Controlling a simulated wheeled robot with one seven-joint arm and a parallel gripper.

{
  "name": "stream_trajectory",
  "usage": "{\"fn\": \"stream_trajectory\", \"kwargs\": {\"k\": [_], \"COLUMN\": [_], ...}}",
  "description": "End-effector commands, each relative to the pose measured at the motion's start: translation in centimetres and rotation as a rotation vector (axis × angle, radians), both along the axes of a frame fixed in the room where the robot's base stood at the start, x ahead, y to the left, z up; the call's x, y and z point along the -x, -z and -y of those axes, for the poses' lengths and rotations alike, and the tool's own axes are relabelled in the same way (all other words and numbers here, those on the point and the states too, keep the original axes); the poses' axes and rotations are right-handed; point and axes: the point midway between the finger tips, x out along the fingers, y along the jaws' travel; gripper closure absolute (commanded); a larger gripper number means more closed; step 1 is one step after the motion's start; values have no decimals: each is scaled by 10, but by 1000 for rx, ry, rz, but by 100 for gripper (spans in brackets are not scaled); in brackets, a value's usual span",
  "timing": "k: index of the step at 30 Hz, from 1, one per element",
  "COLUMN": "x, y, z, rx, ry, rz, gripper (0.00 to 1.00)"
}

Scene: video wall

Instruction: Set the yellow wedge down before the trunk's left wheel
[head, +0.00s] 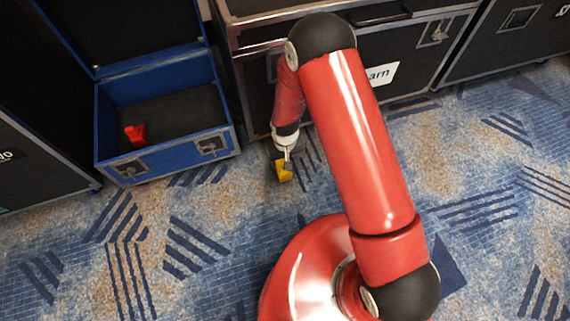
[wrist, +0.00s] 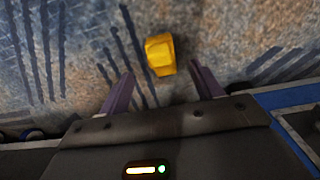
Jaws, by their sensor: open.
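The yellow wedge (head: 284,173) is on the patterned carpet in front of the left end of a black trunk (head: 415,55) with metal edges. In the wrist view the wedge (wrist: 160,55) shows just past my fingertips, between their lines. My gripper (head: 287,163) points down over the wedge, close to it. In the wrist view the gripper (wrist: 161,72) is open, with a finger on each side and nothing visibly clamped. I cannot tell whether the fingers touch the wedge. My arm hides part of the trunk, and I cannot make out its left wheel.
An open blue case (head: 170,163) stands left of my gripper with a red block (head: 135,134) inside. A black case (head: 35,170) stands at far left, and another (head: 525,35) at upper right. The carpet (head: 150,260) in front is clear.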

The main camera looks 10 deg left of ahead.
Motion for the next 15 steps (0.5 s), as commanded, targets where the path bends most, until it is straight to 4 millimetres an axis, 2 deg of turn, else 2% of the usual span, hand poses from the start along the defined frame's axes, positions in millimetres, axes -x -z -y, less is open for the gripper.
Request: {"fn": "stream_trajectory", "kwargs": {"k": [1,6,15], "x": [0,0,0], "y": [-12,-36,-45], "z": [0,0,0], "rx": [-1,0,1], "ry": [1,0,0], "rz": [1,0,-1], "gripper": [35,35,35]}}
